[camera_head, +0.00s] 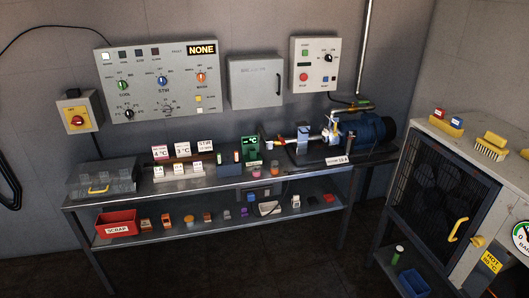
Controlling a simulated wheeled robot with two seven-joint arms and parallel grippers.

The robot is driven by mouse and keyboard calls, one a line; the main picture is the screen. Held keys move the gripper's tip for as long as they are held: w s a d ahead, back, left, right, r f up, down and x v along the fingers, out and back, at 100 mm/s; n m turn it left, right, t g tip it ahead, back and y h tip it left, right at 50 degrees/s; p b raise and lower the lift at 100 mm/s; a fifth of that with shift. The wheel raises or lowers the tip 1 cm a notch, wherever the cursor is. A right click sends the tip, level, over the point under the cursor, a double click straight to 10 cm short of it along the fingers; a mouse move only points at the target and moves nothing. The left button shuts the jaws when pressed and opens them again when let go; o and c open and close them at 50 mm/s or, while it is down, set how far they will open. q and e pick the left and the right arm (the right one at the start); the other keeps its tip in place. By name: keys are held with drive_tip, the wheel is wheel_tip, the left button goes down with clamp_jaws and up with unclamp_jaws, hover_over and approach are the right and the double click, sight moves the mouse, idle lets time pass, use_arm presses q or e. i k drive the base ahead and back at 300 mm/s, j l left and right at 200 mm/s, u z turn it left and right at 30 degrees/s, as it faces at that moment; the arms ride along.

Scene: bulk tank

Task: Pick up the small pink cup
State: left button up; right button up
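Several small coloured items stand on the lower shelf (200,232) of the steel bench. Neither of my grippers shows in the head view.
The bench top (225,181) holds a clear-lidded box (102,178), sign cards and a blue motor (374,130). A red scrap bin (117,223) sits at the shelf's left end. A caged cabinet (440,180) stands at right. The floor in front is clear.

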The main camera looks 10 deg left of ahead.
sight(257, 170)
drive_tip(key=i, duration=2.5)
drive_tip(key=u, duration=0.15)
